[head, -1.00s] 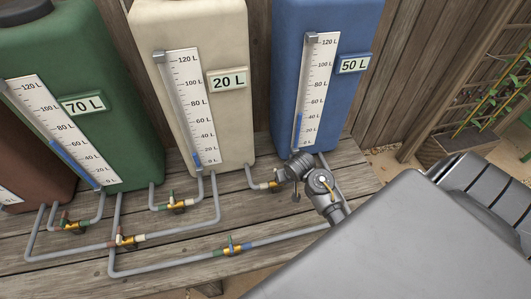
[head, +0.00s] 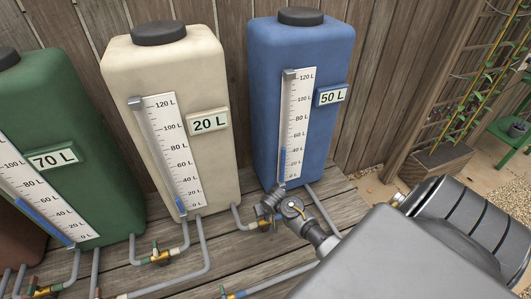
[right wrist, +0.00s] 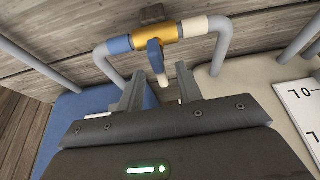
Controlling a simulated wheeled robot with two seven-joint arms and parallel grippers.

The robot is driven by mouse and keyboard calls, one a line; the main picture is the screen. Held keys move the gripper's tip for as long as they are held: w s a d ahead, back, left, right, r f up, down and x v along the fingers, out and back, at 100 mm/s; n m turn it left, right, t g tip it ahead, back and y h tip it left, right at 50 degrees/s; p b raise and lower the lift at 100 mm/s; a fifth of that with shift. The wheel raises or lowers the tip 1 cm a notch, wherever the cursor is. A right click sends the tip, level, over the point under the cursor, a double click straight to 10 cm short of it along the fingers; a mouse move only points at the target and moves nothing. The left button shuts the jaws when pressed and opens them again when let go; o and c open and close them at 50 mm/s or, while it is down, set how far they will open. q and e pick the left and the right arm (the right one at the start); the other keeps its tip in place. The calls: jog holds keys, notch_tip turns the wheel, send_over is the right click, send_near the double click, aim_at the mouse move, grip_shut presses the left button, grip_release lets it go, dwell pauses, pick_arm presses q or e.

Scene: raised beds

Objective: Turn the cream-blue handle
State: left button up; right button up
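The cream-blue handle (right wrist: 156,62) is a blue lever with a cream tip on a brass valve (right wrist: 154,33), with a blue band on one side and a cream band on the other. It points towards my right gripper (right wrist: 160,88), whose two fingers are open on either side of the lever, with gaps visible. In the head view the right gripper (head: 268,211) is at this valve, low between the cream tank (head: 180,90) and the blue tank (head: 300,55), and hides most of the handle. My left gripper is not in view.
The green tank (head: 60,120) stands left of the cream tank. Grey pipes with other brass valves (head: 160,257) run low over the wooden deck. A wooden fence (head: 385,80) is close behind the tanks. A planter with a trellis (head: 440,165) is at the right.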

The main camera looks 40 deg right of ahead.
jog(key=shift+w+f, duration=0.2)
jog(key=shift+f, duration=0.35)
jog(key=shift+w+d+f, duration=0.1)
jog(key=shift+w+f, duration=0.05)
jog(key=shift+f, duration=0.3)
jog(key=shift+c, duration=0.7)
grip_shut()
jog(key=shift+r, duration=0.1)
